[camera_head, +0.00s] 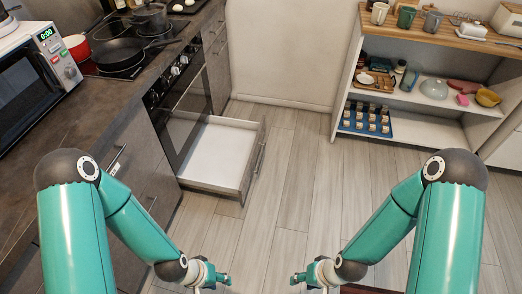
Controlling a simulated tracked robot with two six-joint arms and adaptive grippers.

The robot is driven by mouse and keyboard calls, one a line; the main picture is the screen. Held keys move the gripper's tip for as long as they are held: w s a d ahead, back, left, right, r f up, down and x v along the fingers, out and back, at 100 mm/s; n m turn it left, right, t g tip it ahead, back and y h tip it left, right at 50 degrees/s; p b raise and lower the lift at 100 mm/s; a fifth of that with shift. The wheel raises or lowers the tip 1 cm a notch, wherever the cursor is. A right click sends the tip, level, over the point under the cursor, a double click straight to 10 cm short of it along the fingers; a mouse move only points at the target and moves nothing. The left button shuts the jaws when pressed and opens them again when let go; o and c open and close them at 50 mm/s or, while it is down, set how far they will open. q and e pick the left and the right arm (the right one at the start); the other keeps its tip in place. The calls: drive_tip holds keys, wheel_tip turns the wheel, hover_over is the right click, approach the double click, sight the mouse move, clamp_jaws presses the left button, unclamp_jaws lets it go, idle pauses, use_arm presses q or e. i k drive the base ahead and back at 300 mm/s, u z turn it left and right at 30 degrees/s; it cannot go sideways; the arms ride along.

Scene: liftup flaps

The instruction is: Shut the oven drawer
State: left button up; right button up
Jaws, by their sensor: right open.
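The oven drawer (216,152) is pulled out low on the left, under the oven (186,113). Its white inside is empty, and its grey front panel with a bar handle (259,158) faces right. My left gripper (222,279) is at the bottom of the view, nearer to me than the drawer and apart from it. Its fingers are too small and cut off to tell whether it is open. My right gripper (298,279) is open, to the right of the left one, over the floor and touching nothing.
A counter (75,122) runs along the left with a microwave (38,75), a red pot (77,46) and a black pan (121,52) on the stove. A shelf unit (350,75) with dishes stands at the back right. The wooden floor (292,190) between is clear.

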sight(221, 159)
drive_tip(key=z, duration=0.1)
drive_tip(key=i, duration=0.7)
drive_tip(key=u, duration=2.45)
drive_tip(key=k, duration=0.45)
drive_tip(key=z, duration=0.8)
drive_tip(key=k, duration=0.85)
drive_tip(key=z, duration=0.55)
drive_tip(key=i, duration=0.8)
drive_tip(key=u, duration=0.4)
